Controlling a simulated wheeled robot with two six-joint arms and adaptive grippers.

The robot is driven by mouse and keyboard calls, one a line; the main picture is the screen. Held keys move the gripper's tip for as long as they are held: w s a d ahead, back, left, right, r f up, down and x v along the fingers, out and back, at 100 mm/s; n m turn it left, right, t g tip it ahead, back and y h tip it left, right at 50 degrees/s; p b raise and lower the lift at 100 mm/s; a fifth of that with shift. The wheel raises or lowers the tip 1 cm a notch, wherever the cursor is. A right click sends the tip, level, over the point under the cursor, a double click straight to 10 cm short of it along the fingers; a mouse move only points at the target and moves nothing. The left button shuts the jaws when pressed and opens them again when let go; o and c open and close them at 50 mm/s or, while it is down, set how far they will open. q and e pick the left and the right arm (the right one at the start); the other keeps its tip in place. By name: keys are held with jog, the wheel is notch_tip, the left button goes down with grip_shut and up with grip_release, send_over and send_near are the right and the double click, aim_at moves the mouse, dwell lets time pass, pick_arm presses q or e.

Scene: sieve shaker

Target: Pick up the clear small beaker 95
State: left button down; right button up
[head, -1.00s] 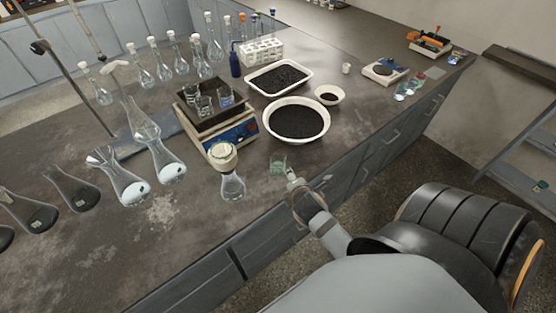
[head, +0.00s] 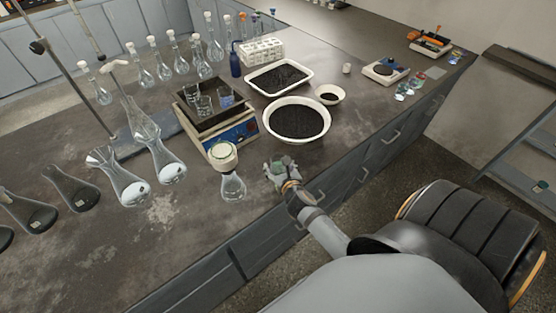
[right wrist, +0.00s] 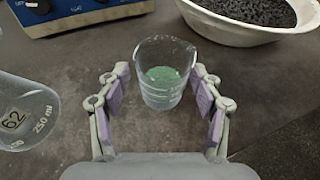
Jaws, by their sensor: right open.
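A clear small beaker (right wrist: 163,88) with a green patch inside stands upright on the dark bench. In the right wrist view it sits between the two fingers of my right gripper (right wrist: 161,97), with a small gap on either side. The number 95 is not readable on it. In the head view the right gripper (head: 280,169) is at the front part of the bench, around the beaker (head: 284,163), which it partly covers. The right gripper is open. My left gripper is not in view.
A flask with a cream top (head: 232,184) stands just left of the gripper; it also shows in the wrist view (right wrist: 24,112). A white bowl of dark grains (head: 297,120) and the shaker (head: 231,135) are behind. The bench front edge is close on the right.

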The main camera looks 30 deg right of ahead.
aim_at(276, 160)
jog(key=shift+w+d, duration=0.15)
jog(key=shift+w, duration=0.2)
jog(key=x, duration=0.4)
jog(key=shift+w+d+r, duration=0.1)
jog(key=shift+w+d, duration=0.1)
jog(key=shift+w, duration=0.1)
jog(key=shift+s+r, duration=0.1)
jog(key=shift+s, duration=0.05)
jog(key=shift+c, duration=1.1)
jog(key=c, duration=1.1)
grip_shut()
